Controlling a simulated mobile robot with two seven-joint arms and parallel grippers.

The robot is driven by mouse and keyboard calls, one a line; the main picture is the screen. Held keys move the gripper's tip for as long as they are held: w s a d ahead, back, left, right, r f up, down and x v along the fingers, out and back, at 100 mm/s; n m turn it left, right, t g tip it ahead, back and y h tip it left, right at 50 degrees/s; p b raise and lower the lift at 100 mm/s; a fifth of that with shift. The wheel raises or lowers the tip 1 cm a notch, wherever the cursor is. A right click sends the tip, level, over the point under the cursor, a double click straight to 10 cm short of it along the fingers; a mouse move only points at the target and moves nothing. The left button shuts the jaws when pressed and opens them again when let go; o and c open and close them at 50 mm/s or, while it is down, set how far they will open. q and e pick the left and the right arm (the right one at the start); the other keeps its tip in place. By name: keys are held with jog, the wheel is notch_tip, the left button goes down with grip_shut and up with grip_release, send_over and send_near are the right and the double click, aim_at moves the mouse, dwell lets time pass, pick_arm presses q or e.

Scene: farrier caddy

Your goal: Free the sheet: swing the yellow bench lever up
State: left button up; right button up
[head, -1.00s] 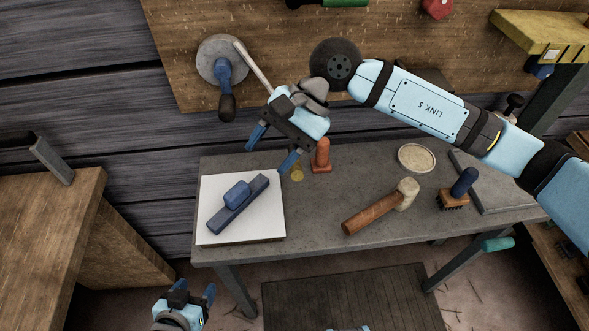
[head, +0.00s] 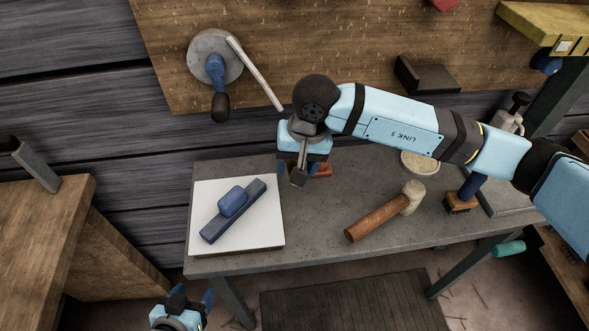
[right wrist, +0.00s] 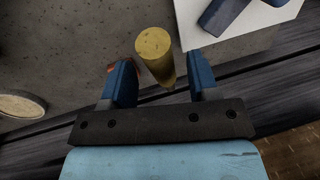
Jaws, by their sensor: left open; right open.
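The yellow lever grip (right wrist: 154,52) shows in the right wrist view as a rounded yellow cylinder, pointing up toward the camera. My right gripper (right wrist: 160,64) is open around it, with one blue finger on each side and gaps visible. In the head view the right gripper (head: 302,165) is above the grey bench (head: 330,224) and hides the lever. A white sheet (head: 258,235) lies flat at the bench's left end, with a dark blue block tool (head: 235,208) on it. My left gripper (head: 192,300) is open and empty, low in front of the bench.
An orange-red object (head: 323,171) stands partly hidden behind the right gripper. A wooden-handled mallet (head: 377,217), a brush (head: 460,203) and a pale round dish (head: 420,163) are to the right. A wall disc with a blue handle (head: 217,75) and a pale rod (head: 257,75) are above.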

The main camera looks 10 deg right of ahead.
jog(key=shift+a+f, duration=0.2)
jog(key=shift+f, duration=1)
grip_shut()
jog(key=shift+w+r+g+b, duration=0.6)
jog(key=shift+w+r+g, duration=0.25)
jog(key=shift+r+g, duration=0.4)
jog(key=shift+w+r+m+g+b, duration=0.3)
jog(key=shift+w+r+g, duration=0.15)
jog(key=shift+g, duration=0.4)
pick_arm(q)
jog(key=shift+w+f, duration=0.1)
jog(key=shift+f, duration=0.15)
pick_arm(e)
grip_release()
pick_arm(q)
jog(key=shift+d+f, duration=0.1)
